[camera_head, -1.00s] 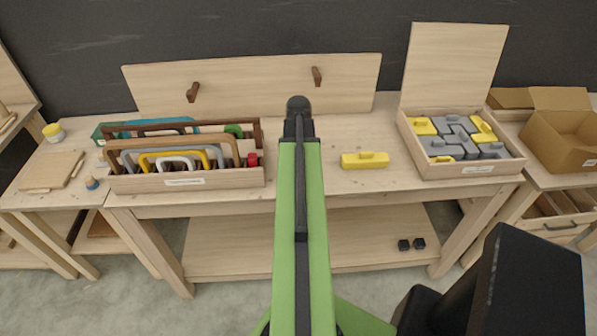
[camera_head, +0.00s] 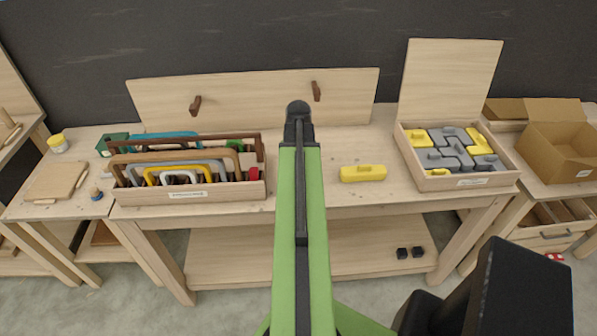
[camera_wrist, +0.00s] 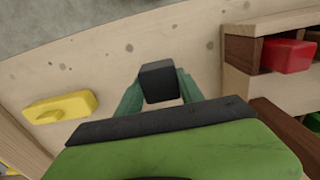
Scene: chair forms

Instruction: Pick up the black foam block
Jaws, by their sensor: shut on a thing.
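The black foam block (camera_wrist: 158,84) is in the wrist view, between the two green fingers of my gripper (camera_wrist: 160,77). My gripper is shut on it, one finger at each side. The pale wooden bench top (camera_wrist: 90,60) shows behind the block; I cannot tell how far the block is above it. In the head view my arm hides the gripper and the held block.
A yellow piece (camera_head: 363,173) lies on the bench, also in the wrist view (camera_wrist: 60,106). A wooden rack of coloured frames (camera_head: 190,192) stands left, a tray of grey and yellow pieces (camera_head: 470,182) right. Two small black blocks (camera_head: 410,253) sit on the lower shelf.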

